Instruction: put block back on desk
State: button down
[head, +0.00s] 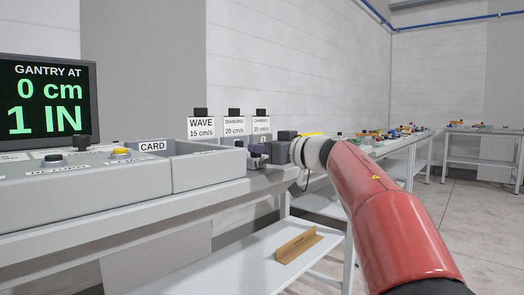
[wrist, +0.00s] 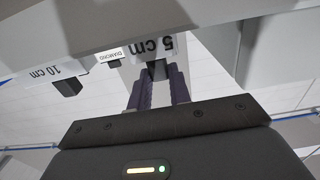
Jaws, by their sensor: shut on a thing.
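My gripper (wrist: 159,80) is at the right end of the desk, seen from behind. Its two purple-grey fingers are shut on the dark knob of a light grey block marked "5 cm" (wrist: 172,44) in the wrist view. In the head view my gripper (head: 258,152) is small and partly covers the block, so I cannot tell whether the block touches the desk (head: 110,222). A similar piece marked "10 cm" (wrist: 60,73), with a dark knob, is beside it in the wrist view.
Cards WAVE (head: 200,127), DIAMOND (head: 234,126) and CHANNEL (head: 262,125) stand behind my gripper. A grey CARD tray (head: 207,168), a yellow button (head: 121,152) and a display (head: 45,103) are to the left. A brown angled piece (head: 298,245) lies on the lower shelf.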

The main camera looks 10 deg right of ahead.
jog(key=c, duration=1.3)
grip_release()
jog(key=shift+f, duration=0.1)
jog(key=p+v, duration=0.1)
jog(key=v, duration=1.1)
